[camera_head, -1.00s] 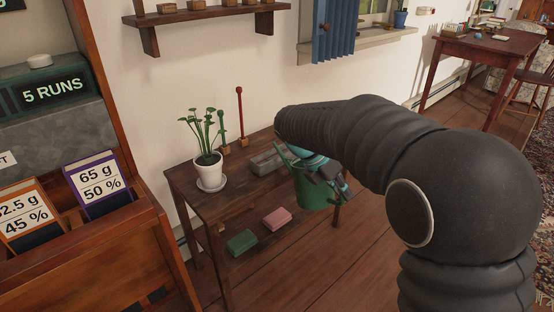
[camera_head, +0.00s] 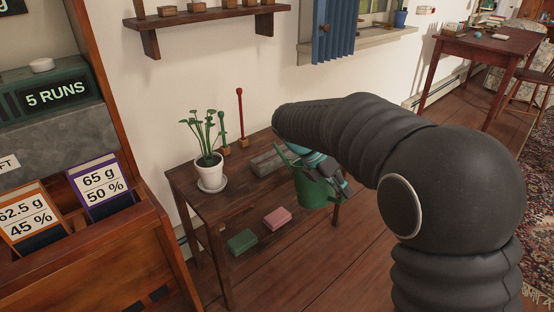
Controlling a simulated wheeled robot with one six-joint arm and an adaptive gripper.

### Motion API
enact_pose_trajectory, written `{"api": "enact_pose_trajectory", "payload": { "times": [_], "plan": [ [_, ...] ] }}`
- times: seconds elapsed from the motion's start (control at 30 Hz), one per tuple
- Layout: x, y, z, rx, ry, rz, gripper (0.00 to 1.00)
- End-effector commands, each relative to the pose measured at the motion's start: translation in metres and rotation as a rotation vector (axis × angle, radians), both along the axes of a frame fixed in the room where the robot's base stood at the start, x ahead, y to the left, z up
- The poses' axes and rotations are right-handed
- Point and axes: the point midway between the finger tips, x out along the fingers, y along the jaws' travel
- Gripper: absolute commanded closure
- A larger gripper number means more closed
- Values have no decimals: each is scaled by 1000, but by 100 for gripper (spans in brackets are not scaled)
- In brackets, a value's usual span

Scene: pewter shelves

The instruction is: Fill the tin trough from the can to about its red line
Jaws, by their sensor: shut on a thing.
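The green can (camera_head: 312,188) hangs in my gripper (camera_head: 325,168) at the right end of the small dark wooden table. My gripper is shut on it, and the can looks tilted, with its spout side toward the trough. The grey tin trough (camera_head: 265,162) lies on the table top, just left of the can. The red line and any water in the trough cannot be made out.
A potted plant (camera_head: 208,168) on a white saucer stands at the table's left. Behind it are a green stake (camera_head: 223,130) and a red-tipped stake (camera_head: 240,115) in small blocks. Green (camera_head: 242,241) and pink (camera_head: 277,218) boxes lie on the lower shelf. A wooden cabinet (camera_head: 120,120) stands at left.

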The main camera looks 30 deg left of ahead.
Motion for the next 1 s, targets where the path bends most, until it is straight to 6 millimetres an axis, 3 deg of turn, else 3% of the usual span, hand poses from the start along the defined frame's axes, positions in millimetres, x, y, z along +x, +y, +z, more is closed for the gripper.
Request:
{"api": "enact_pose_trajectory", "payload": {
  "times": [1.0],
  "plan": [
    [2,1,14,-35,17,1,100]
  ]
}}
